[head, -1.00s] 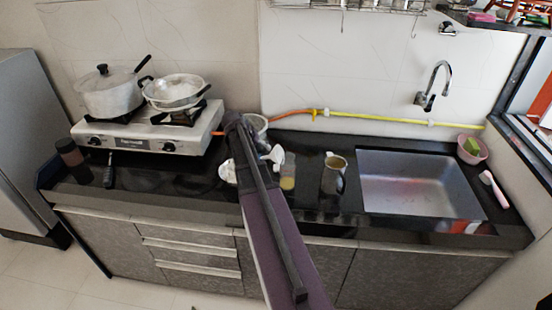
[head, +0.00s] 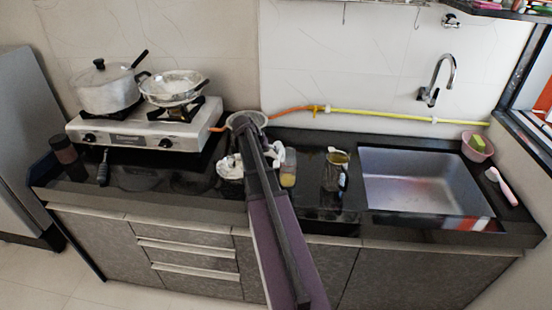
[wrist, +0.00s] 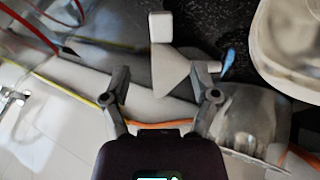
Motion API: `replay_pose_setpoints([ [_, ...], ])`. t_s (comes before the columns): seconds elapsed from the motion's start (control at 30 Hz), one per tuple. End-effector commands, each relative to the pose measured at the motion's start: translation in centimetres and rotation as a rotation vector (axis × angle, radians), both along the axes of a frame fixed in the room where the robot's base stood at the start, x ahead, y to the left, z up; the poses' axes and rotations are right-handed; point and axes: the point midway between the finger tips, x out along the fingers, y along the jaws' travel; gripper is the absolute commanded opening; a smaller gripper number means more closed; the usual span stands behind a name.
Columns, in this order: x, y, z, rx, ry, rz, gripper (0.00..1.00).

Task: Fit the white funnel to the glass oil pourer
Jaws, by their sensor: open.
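The white funnel (wrist: 175,72) shows in the wrist view, with a wide cone and a narrower part ending in a blocky white piece. It lies in line with the space between the fingers of my gripper (wrist: 163,84). The fingers are apart and I cannot tell whether they touch it. In the head view, a white piece that looks like the funnel (head: 278,151) shows just right of my arm, partly hidden. A clear glass vessel with yellow liquid, likely the oil pourer (head: 288,170), stands beside it on the right. My arm hides my gripper in the head view.
A jug with a handle (head: 335,172) stands between the glass vessel and the sink (head: 425,182). A white vessel (head: 231,166) is left of my arm and a metal pot (head: 246,120) behind it. The gas stove (head: 150,128) holds two pans. A yellow-orange hose runs along the wall.

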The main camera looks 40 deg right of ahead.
Motion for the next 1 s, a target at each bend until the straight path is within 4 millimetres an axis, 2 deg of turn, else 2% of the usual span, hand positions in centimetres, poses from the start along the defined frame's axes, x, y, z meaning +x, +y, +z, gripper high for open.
replay_pose_setpoints([
  [0.03,0.0,-0.3,-0.7,0.0,0.0,0.0,0.77],
  [0.13,-0.1,-0.6,-1.1,0.001,0.001,0.0,0.77],
  [0.7,-0.1,-0.8,-1.4,0.0,0.001,0.001,0.77],
  [1.0,0.1,-1.8,-3.0,0.0,0.0,0.0,0.77],
])
